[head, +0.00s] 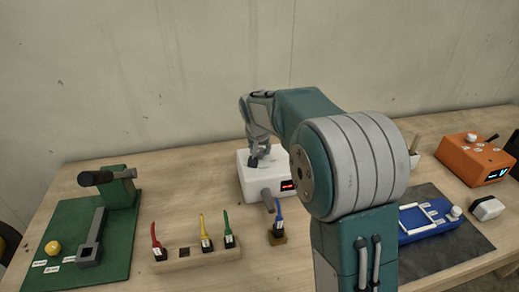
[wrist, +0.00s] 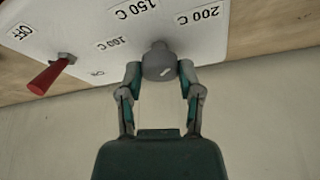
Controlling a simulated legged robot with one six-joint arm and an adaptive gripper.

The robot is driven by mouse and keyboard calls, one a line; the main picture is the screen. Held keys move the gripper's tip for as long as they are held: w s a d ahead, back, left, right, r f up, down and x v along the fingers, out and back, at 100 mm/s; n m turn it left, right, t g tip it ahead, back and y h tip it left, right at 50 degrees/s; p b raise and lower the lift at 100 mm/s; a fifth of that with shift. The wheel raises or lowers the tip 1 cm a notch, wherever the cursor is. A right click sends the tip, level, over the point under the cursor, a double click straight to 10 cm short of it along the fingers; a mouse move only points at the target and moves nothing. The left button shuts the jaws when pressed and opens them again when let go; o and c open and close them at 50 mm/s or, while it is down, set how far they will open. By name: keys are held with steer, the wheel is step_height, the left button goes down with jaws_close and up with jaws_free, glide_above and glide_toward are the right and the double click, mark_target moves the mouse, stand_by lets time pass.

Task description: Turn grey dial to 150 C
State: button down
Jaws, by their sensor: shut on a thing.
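The grey dial (wrist: 158,66) is on the white box (wrist: 75,25), which also stands mid-table in the head view (head: 245,184). In the wrist view the labels 100 C, 150 C and 200 C show upside down around the dial. A short white mark is on the dial; its narrow end points up in the picture, between 150 C and 200 C. I cannot tell the exact setting. My gripper (wrist: 158,74) has a finger on each side of the dial and is shut on it. In the head view my gripper (head: 255,160) is over the box's top and hides the dial.
A red lever (wrist: 49,75) is by the OFF label. The box has a small red display (head: 287,185), unreadable. A wooden rack (head: 190,260) of coloured-handled items, a green board (head: 75,240), a blue device (head: 425,225) and an orange box (head: 470,160) stand around.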

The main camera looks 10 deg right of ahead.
steer(key=n+y, duration=0.1)
steer(key=n, duration=0.1)
steer(key=n+y, duration=0.1)
steer(key=n, duration=0.2)
steer(key=shift+d+f, duration=0.1)
steer(key=shift+d, duration=0.05)
steer(key=shift+n+y, duration=0.8)
steer(key=shift+n, duration=1.5)
steer(key=shift+c, duration=1.3)
jaws_free()
steer(key=shift+d, duration=0.1)
steer(key=v, duration=1.1)
steer(key=shift+r, duration=0.45)
